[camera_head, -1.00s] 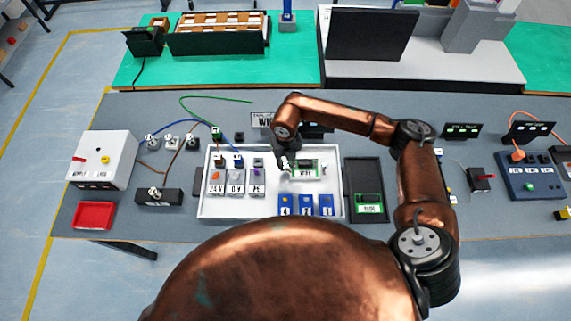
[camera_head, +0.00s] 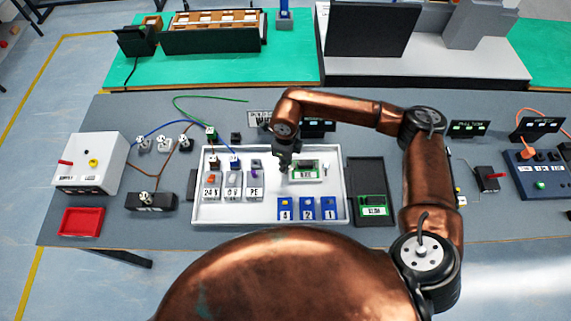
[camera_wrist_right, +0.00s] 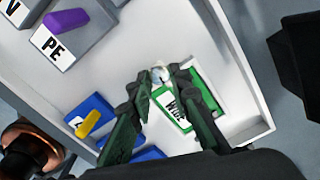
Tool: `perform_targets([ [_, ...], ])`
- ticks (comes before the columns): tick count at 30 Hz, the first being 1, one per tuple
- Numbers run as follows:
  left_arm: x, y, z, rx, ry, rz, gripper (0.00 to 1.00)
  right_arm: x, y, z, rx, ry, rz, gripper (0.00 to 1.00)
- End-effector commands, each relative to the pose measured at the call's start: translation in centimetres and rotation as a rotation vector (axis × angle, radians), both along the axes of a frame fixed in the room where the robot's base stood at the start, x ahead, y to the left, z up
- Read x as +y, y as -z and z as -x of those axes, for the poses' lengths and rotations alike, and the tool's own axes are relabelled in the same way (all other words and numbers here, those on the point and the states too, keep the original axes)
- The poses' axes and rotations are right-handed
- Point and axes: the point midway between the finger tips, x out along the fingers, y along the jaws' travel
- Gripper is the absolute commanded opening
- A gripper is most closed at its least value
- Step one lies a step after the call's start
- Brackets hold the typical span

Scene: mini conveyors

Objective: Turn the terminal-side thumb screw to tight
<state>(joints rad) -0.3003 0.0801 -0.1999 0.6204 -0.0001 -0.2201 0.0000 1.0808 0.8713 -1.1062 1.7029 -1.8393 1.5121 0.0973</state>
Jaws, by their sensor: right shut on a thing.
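The green module (camera_head: 308,173) with a white label sits in the white tray (camera_head: 262,211). In the right wrist view the module (camera_wrist_right: 203,93) lies beneath and to the right of my fingers. A small metallic thumb screw (camera_wrist_right: 160,71) shows between the fingertips, at the module's left end in the head view. My right gripper (camera_head: 285,166) reaches down over that end; its dark fingers (camera_wrist_right: 159,80) are shut on the thumb screw. The fingers hide most of the screw, so its turn angle cannot be read. My left gripper is not in view.
Terminal blocks 24V, 0V and PE (camera_head: 255,192) stand left of the gripper in the tray. Several blue numbered blocks (camera_head: 307,213) lie at the tray's front. A dark holder (camera_head: 372,174) with another green module stands right of the tray. Wires run behind the tray.

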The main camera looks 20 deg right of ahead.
Motion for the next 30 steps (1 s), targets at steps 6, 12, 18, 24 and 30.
perform_targets([
  [6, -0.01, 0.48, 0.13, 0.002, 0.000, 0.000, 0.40, -0.02, -0.07, -0.15, -0.004, -0.062, -0.001, 0.00],
  [12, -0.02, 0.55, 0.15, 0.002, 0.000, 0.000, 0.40, -0.01, -0.14, -0.17, -0.004, -0.081, -0.001, 0.00],
  [18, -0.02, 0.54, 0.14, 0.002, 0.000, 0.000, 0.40, -0.01, -0.17, -0.17, -0.004, -0.082, -0.001, 0.00],
  [24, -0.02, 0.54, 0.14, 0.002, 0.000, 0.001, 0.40, -0.01, -0.17, -0.17, -0.004, -0.081, -0.001, 0.23],
  [30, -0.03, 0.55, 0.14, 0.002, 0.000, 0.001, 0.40, -0.02, -0.09, -0.10, -0.003, -0.081, 0.000, 0.35],
])
